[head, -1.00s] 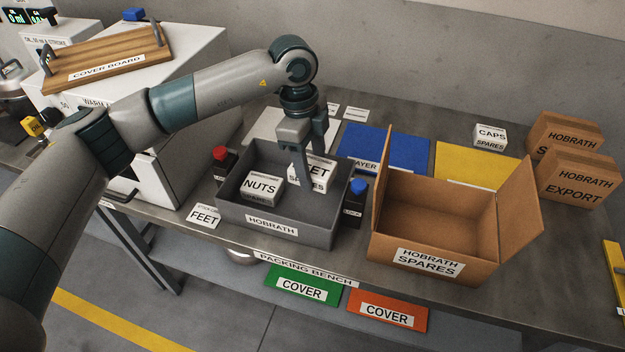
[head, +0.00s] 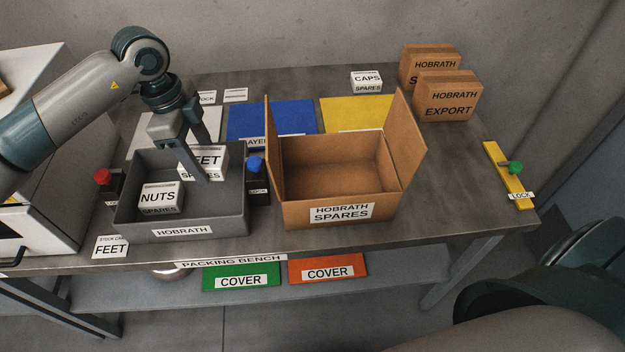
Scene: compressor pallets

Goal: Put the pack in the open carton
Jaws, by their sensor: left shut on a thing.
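My left gripper (head: 194,158) reaches down into the grey HOBRATH tray and is shut on the white FEET SPARES pack (head: 212,160). The fingers hide part of its label. The pack is at the back right of the tray, and its top stands about level with the rim; I cannot tell if its bottom is clear of the floor. A white NUTS SPARES pack (head: 159,198) sits in the tray's front left. The open HOBRATH SPARES carton (head: 341,212) stands right of the tray, empty, with side flaps raised. My right gripper is out of view.
A blue-capped lock post (head: 255,166) stands between the grey tray (head: 182,231) and carton. A red-capped one (head: 102,178) is at the tray's left. Blue (head: 270,118) and yellow (head: 350,112) sheets lie behind. Closed cartons (head: 448,98) and a CAPS pack (head: 367,82) stand at the back.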

